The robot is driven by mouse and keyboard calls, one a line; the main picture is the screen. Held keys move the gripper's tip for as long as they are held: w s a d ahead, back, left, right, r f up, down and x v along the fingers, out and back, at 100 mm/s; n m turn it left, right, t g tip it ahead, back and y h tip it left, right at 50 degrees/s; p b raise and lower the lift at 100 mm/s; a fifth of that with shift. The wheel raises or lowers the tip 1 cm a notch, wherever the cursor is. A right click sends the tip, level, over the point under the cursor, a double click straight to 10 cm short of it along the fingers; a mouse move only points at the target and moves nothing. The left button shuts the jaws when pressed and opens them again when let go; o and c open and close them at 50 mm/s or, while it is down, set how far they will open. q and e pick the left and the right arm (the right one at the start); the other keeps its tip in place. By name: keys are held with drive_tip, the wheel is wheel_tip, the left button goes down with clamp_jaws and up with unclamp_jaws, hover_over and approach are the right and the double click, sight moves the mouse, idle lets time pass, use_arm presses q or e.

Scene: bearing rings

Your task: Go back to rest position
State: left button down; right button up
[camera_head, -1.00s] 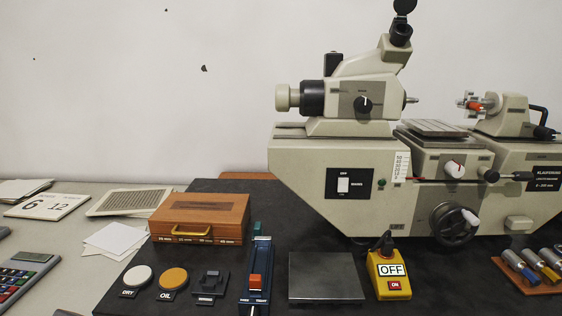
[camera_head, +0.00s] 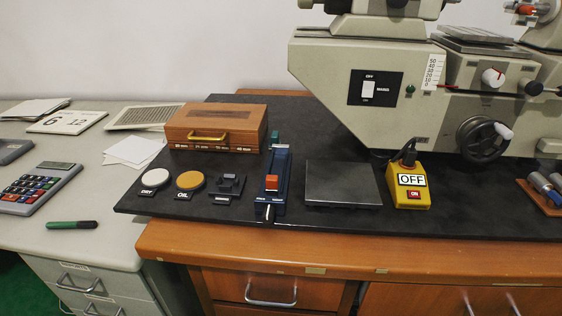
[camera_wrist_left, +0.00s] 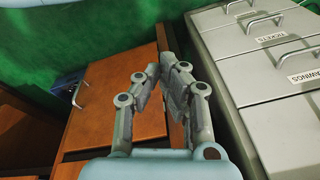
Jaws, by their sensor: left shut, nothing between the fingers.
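My left gripper (camera_wrist_left: 165,82) shows in the left wrist view, with its fingers drawn together and nothing between them. It hangs in front of wooden drawers (camera_wrist_left: 125,85) and beside a grey drawer cabinet (camera_wrist_left: 255,60). I cannot tell its distance from them. Neither gripper shows in the head view. My right gripper is not in any view.
A black mat (camera_head: 250,222) on the wooden desk (camera_head: 340,255) carries a measuring machine (camera_head: 345,125), a wooden box (camera_head: 216,126), a yellow switch box (camera_head: 408,186) and a grey plate (camera_head: 341,184). A calculator (camera_head: 40,188) and a green marker (camera_head: 72,225) lie on the left table.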

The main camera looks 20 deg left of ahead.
use_arm(q)
drive_tip(key=s+f+g+b, duration=0.1)
drive_tip(key=s+f+b, duration=0.1)
drive_tip(key=s+f, duration=1.2)
drive_tip(key=shift+s+a+f+b, duration=0.3)
drive_tip(key=shift+s+f+b, duration=0.1)
drive_tip(key=shift+s, duration=0.45)
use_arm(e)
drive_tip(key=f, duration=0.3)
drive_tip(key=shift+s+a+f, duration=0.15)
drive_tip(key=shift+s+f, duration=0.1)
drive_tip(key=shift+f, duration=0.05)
